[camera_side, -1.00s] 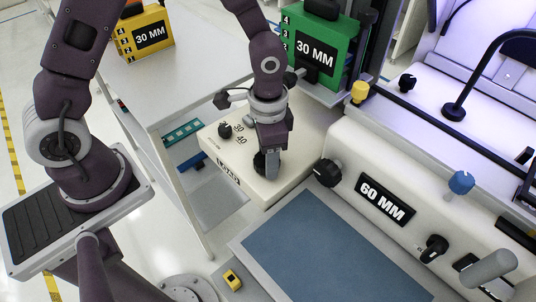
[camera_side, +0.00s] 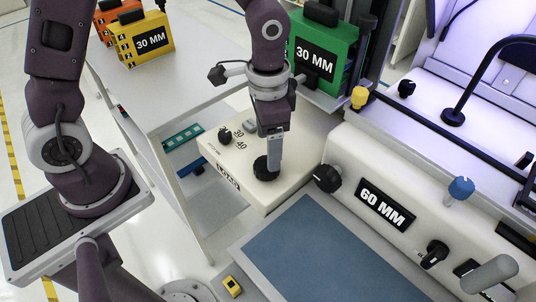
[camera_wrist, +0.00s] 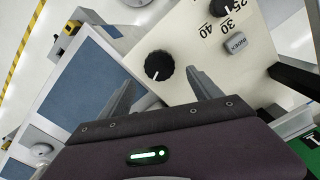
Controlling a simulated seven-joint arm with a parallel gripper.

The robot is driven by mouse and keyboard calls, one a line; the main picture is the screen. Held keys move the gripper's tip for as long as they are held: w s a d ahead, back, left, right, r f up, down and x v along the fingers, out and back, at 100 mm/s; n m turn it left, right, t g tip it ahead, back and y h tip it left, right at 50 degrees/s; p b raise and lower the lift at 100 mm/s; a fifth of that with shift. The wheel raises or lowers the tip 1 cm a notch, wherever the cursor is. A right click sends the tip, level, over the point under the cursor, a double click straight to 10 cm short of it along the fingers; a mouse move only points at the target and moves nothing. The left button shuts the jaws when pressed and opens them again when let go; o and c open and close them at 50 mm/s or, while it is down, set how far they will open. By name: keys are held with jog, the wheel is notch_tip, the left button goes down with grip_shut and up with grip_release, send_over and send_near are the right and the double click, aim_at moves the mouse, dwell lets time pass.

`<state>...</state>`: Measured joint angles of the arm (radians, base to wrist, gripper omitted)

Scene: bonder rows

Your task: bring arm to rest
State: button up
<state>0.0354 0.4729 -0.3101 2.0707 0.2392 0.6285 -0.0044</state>
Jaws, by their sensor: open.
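My gripper (camera_side: 274,152) points down over the cream control box in the side view, close above a black knob (camera_side: 265,168) at the box's near edge. In the wrist view my gripper (camera_wrist: 163,88) has its two fingers spread apart. The black knob (camera_wrist: 159,65) shows between and beyond the fingertips, with nothing held. The cream control box (camera_side: 285,150) also carries a second black knob (camera_side: 225,134) with numbers beside it.
A cream machine marked 60 MM (camera_side: 385,205) with several knobs stands at right, a blue mat (camera_side: 320,255) in front. A green 30 MM case (camera_side: 322,50) stands behind my gripper. A yellow 30 MM case (camera_side: 142,40) stands on the grey table (camera_side: 190,85).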

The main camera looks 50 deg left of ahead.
jog(key=shift+r, duration=0.45)
jog(key=shift+a+r, duration=0.2)
jog(key=shift+r, duration=0.1)
jog(key=s+a+r+n+t, duration=0.2)
jog(key=s+a+r+n, duration=0.1)
jog(key=s+r, duration=0.4)
jog(key=s+a+r+n+t, duration=0.2)
jog(key=s+a+r, duration=0.3)
jog(key=s+r, duration=0.3)
jog(key=shift+s+r+n+t, duration=0.15)
jog(key=shift+s+n+t, duration=0.2)
jog(key=shift+t, duration=0.45)
jog(key=shift+w, duration=0.15)
dwell(4.8)
